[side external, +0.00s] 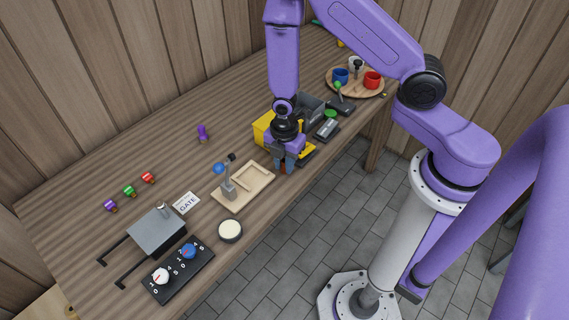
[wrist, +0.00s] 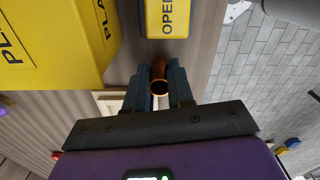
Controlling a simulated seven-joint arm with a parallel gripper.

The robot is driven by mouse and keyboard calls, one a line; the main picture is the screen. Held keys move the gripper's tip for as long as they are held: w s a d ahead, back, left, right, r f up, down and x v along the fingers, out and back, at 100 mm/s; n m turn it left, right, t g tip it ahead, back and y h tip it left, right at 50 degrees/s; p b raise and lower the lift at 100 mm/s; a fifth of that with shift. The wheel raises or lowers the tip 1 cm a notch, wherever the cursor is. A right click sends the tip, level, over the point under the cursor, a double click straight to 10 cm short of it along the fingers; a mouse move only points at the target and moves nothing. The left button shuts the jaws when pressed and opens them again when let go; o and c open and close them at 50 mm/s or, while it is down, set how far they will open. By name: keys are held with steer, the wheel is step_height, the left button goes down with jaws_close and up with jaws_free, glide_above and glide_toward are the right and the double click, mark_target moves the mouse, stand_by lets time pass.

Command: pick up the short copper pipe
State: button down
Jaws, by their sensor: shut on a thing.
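The short copper pipe (wrist: 160,75) shows in the wrist view, with its round open end facing the camera. My gripper (wrist: 160,88) is shut on it, with one dark finger on each side. In the side external view my gripper (side external: 285,165) points down near the bench's front edge. Only a small reddish-brown bit of the pipe (side external: 283,169) shows between the fingers there. I cannot tell whether the pipe touches the bench.
A yellow box (side external: 263,128) stands right behind my gripper, and a yellow OPEN sign (wrist: 167,17) lies close by. A wooden tray with a lever (side external: 257,193) is to the left. The bench (side external: 150,150) has free room at back left.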

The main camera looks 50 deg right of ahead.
steer(key=shift+r, duration=0.15)
steer(key=shift+w+r, duration=0.1)
steer(key=shift+r, duration=0.5)
steer(key=s+d+r, duration=0.2)
steer(key=s+r, duration=0.9)
steer(key=s, duration=0.3)
steer(key=shift+d+r, duration=0.2)
steer(key=shift+d, duration=0.1)
